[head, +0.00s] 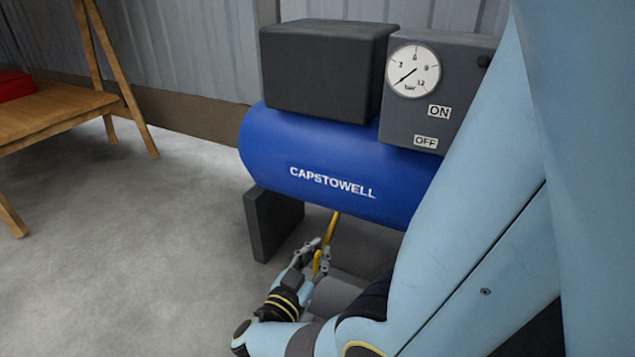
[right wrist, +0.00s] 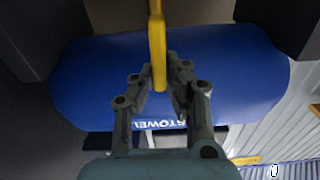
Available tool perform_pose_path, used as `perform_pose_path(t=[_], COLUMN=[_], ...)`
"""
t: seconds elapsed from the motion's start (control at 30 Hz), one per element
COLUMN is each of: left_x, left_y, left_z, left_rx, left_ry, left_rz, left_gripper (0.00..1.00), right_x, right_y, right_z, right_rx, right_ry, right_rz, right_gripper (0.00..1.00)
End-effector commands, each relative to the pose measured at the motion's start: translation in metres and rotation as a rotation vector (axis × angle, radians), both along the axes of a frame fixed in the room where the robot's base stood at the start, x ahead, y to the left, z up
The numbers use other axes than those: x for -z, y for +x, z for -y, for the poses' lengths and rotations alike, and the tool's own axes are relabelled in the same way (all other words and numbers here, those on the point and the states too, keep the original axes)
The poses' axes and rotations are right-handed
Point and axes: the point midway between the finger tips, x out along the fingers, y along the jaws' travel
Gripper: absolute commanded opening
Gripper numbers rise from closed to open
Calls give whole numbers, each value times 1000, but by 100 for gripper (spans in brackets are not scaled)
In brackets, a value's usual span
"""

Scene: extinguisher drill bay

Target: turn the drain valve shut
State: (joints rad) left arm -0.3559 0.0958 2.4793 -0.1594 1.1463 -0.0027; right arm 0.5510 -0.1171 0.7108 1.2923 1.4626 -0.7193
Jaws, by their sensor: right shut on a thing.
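The drain valve's yellow lever (head: 332,229) hangs below the blue compressor tank (head: 300,150), which is lettered CAPSTOWELL. My right gripper (head: 320,258) is under the tank, with its fingers closed around the lower part of the lever. In the right wrist view, the lever (right wrist: 157,40) runs down from the top edge to between the two fingertips (right wrist: 163,78). The body of the valve is not clearly visible. My left gripper is not in view.
A dark box (head: 325,70) and a grey panel (head: 435,120) with a round gauge (head: 413,70) sit on the tank. A dark foot (head: 272,223) stands left of my gripper. A wooden bench (head: 50,115) is at far left; the floor between is clear.

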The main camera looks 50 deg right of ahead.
Motion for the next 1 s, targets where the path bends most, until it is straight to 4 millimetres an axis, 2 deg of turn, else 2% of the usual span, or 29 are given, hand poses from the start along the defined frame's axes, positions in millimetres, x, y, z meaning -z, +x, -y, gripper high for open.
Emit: perform_pose_path(t=[0.27,1.0], left_x=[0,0], left_y=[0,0], left_z=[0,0], left_rx=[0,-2], left_ry=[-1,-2], left_rz=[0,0], left_gripper=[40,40], right_x=[1,12], right_y=[-5,-21], right_z=[1,5], right_rx=[0,1], right_ry=[52,247], right_rz=[175,846], right_gripper=[0,0])
